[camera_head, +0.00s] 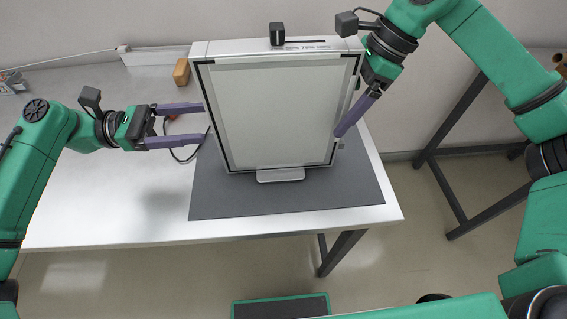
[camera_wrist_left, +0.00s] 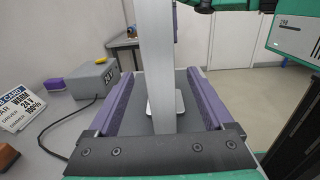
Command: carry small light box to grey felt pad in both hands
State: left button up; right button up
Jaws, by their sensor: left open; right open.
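The small light box (camera_head: 275,115), a pale panel in a dark frame, stands upright with its foot (camera_head: 281,175) on the grey felt pad (camera_head: 230,205). My left gripper (camera_head: 204,122) is open at its left side. In the left wrist view the light box's narrow edge (camera_wrist_left: 157,70) stands between the two purple fingers of this gripper (camera_wrist_left: 162,72), with a gap on each side. My right gripper (camera_head: 340,131) is at the right edge of the light box. One of its fingers shows; the other is hidden, probably behind the box.
The pad lies on a white table (camera_head: 90,195), bare at front left. A wooden block (camera_head: 181,71) lies behind the box to the left. A grey unit (camera_wrist_left: 92,78) with a black cable and a printed card (camera_wrist_left: 20,110) show in the wrist view. Dark table legs (camera_head: 450,185) stand at right.

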jog(key=shift+r, duration=0.1)
pick_arm(q)
jog(key=shift+a, duration=0.25)
pick_arm(e)
jog(key=v, duration=1.1)
jog(key=shift+d+r, duration=0.25)
jog(key=shift+r, duration=0.1)
